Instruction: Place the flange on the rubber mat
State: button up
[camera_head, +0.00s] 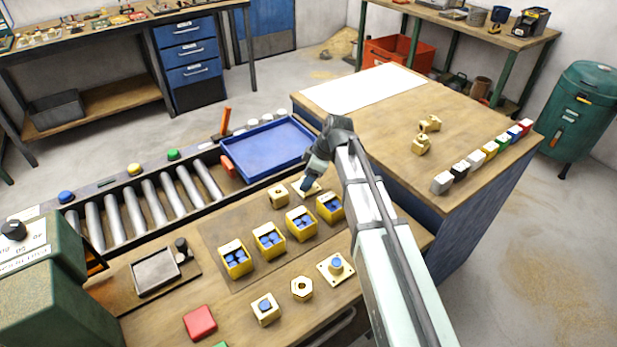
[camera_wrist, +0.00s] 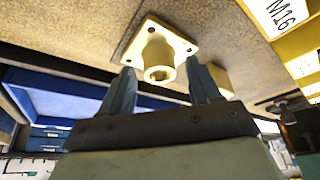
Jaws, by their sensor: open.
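The brass flange, a square plate with corner holes and a round hub, shows in the wrist view (camera_wrist: 157,50), lying on a brown speckled surface. In the head view its plate (camera_head: 314,188) shows partly behind my gripper (camera_head: 305,186). My gripper is open, its two fingers (camera_wrist: 162,80) on either side of the hub with visible gaps. A second square-plated brass piece with a blue top (camera_head: 336,266) lies nearer the front. A brown sheet (camera_head: 216,238), possibly the rubber mat, lies under the yellow bins; I cannot tell for sure.
Several yellow bins with blue contents (camera_head: 270,240) stand close to my gripper. A brass block (camera_head: 278,196) sits left of it. A blue tray (camera_head: 265,150) lies behind, by the roller conveyor (camera_head: 145,205). A brass nut (camera_head: 301,288) and red block (camera_head: 200,323) lie in front.

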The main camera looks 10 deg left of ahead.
jog(key=v, duration=1.2)
